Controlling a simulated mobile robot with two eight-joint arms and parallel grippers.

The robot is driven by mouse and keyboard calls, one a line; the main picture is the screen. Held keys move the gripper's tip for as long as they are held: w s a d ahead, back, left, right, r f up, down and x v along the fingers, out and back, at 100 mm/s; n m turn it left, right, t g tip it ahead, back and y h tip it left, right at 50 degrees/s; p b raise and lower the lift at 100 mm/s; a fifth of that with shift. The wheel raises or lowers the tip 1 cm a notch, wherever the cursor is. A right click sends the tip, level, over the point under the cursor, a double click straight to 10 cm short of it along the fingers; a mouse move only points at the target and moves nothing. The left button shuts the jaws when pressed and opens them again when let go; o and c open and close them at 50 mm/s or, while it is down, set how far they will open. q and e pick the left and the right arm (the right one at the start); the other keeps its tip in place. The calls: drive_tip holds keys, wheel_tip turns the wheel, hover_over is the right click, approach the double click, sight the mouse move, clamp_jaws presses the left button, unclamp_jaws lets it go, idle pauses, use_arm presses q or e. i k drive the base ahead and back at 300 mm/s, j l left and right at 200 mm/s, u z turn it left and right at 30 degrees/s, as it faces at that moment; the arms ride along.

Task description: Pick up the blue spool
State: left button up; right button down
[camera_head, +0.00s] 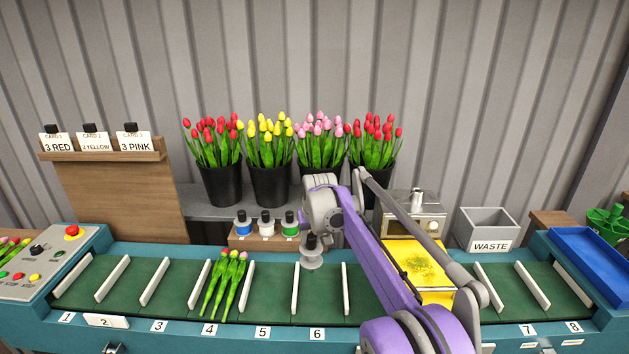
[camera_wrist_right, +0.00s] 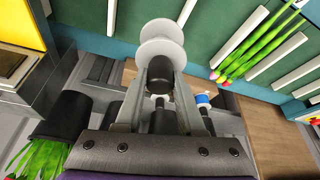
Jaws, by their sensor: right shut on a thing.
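The blue spool (camera_head: 243,227) stands upright at the left end of the wooden spool rack (camera_head: 236,241), with a black knob on top. It also shows in the right wrist view (camera_wrist_right: 203,99), right of my gripper's fingers. A white spool (camera_head: 266,227) and a green spool (camera_head: 290,227) stand beside it in the rack. My right gripper (camera_wrist_right: 160,75) is shut on the black knob of another spool (camera_wrist_right: 162,40) with pale flanges. This held spool (camera_head: 312,257) hangs above the green belt, right of the rack; its core looks pale grey. My left gripper is not in view.
Black tulip buckets (camera_head: 221,186) stand behind. A yellow-topped machine (camera_head: 425,262) and a grey waste bin (camera_head: 487,230) are at the right.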

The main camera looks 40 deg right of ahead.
sight(242, 223)
drive_tip(key=i+l, duration=0.65)
drive_tip(key=l, duration=0.2)
